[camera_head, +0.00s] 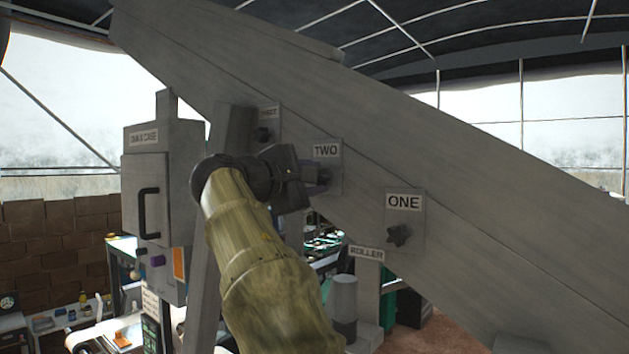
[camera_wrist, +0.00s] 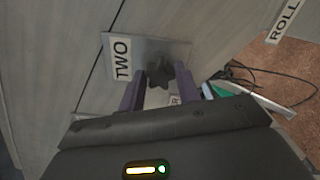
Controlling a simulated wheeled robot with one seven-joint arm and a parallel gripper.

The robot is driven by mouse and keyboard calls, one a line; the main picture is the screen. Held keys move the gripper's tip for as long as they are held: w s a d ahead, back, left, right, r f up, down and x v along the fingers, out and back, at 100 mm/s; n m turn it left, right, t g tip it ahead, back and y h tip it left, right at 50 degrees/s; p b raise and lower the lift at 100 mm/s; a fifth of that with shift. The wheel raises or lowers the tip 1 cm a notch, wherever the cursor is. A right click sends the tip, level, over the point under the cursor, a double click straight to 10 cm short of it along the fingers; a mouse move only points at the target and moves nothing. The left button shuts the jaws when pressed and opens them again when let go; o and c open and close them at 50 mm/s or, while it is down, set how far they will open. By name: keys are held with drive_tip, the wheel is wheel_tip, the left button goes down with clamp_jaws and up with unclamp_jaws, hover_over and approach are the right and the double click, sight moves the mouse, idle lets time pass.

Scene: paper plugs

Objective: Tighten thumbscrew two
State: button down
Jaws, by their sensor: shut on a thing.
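Thumbscrew two is a dark lobed knob (camera_wrist: 159,74) on a grey plate (camera_wrist: 150,48) marked TWO, seen in the wrist view. My gripper (camera_wrist: 160,92) has its two purple fingers on either side of the knob and is shut on it. In the head view my gripper (camera_head: 318,184) is at the plate marked TWO (camera_head: 328,158); there the gripper hides most of the knob. The plate is fixed to a long sloping grey beam (camera_head: 460,190).
Thumbscrew one (camera_head: 399,235) is on its plate to the lower right. Another thumbscrew (camera_head: 263,134) is on a plate to the upper left. A grey box (camera_head: 150,190) with a black handle stands at the left. A ROLLER label (camera_head: 366,253) is below the beam.

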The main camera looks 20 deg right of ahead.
drive_tip(key=c, duration=2.2)
unclamp_jaws()
drive_tip(key=shift+m+b, duration=0.3)
drive_tip(key=shift+m, duration=0.6)
drive_tip(key=c, duration=2.2)
unclamp_jaws()
drive_tip(key=c, duration=1)
unclamp_jaws()
drive_tip(key=shift+c, duration=0.2)
drive_tip(key=shift+b+v, duration=0.55)
drive_tip(key=shift+v, duration=1.45)
